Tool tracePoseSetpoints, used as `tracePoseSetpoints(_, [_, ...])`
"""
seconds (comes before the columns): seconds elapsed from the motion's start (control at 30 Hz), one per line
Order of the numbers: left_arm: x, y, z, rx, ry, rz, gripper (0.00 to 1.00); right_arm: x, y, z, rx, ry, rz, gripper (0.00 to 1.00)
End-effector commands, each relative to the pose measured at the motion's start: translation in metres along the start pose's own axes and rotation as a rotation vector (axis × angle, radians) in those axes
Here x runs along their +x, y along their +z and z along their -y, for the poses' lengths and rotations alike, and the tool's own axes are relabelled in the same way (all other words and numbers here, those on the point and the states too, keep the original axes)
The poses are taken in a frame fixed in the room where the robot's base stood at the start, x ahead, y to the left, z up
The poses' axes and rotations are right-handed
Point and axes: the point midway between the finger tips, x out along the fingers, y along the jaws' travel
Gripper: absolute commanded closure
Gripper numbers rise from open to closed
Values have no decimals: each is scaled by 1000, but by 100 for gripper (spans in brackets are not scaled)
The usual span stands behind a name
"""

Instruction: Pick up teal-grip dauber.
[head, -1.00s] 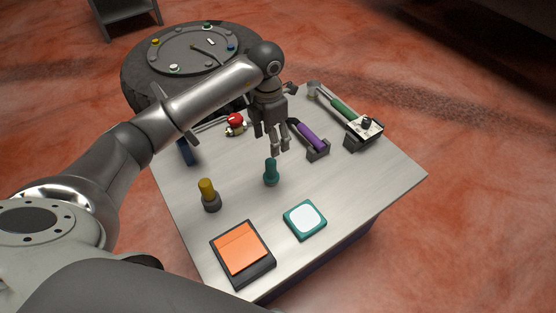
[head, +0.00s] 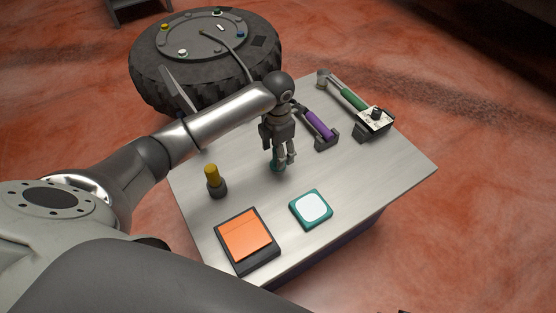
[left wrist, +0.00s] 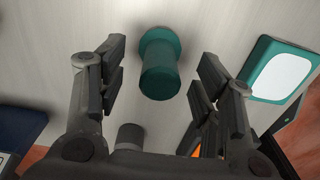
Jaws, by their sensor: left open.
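The teal-grip dauber (left wrist: 160,72) stands on the metal table (head: 375,180). In the left wrist view it lies between the two open fingers of my left gripper (left wrist: 158,88), with a gap on each side. In the head view my left gripper (head: 282,160) points down at the dauber (head: 277,165) and hides most of it. The gripper is open and empty. My right gripper is not in view.
A yellow-topped dauber (head: 214,182) stands to the left. An orange pad (head: 245,235) and a teal-framed white pad (head: 311,208) lie in front. Purple-handled (head: 319,125) and green-handled (head: 352,98) tools lie behind. A large tyre (head: 160,75) is beyond the table.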

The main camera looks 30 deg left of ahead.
Motion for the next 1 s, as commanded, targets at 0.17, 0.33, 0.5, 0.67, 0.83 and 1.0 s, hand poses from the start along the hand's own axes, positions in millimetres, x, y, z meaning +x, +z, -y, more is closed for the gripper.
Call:
tracePoseSetpoints(0.17, [0,0,0,0,0,1,40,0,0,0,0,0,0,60])
tracePoseSetpoints(0.33, [-1,0,0,-1,0,1,62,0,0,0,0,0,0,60])
tracePoseSetpoints(0.5, [-1,0,0,-1,0,1,84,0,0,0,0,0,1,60])
tracePoseSetpoints(0.67, [-1,0,0,-1,0,1,89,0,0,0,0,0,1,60])
tracePoseSetpoints(0.83, [-3,0,-1,-1,1,1,89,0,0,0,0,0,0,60])
tracePoseSetpoints(1.0, [-15,0,-2,-2,3,2,89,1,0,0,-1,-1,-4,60])
